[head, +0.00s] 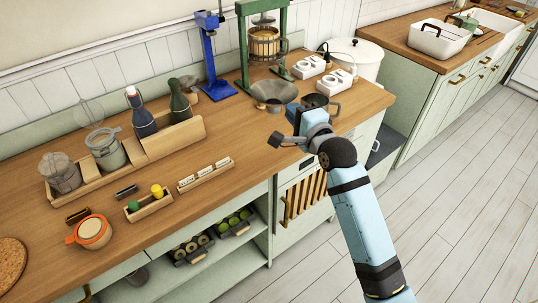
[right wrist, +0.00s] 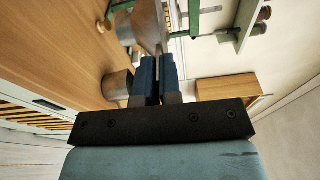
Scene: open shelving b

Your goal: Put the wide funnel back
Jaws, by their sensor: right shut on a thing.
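The wide funnel (head: 273,91) is a grey metal cone with its broad mouth up, over the wooden counter in front of the green press. In the right wrist view its grey body (right wrist: 143,22) shows just beyond the fingertips. My right gripper (head: 293,112) is at the funnel's near right side, its blue fingers (right wrist: 157,66) shut on a thin grey tab that appears to belong to the funnel. The fingers hide part of this grip. I cannot tell whether the funnel touches the counter. My left gripper is not in view.
A metal mug (head: 320,103) stands close to the right of my gripper. The green press (head: 243,50) and blue stand (head: 210,55) rise behind the funnel. White holders (head: 308,67) stand to the right. A wooden rack (head: 172,138) with bottles and jars is left; clear counter lies between.

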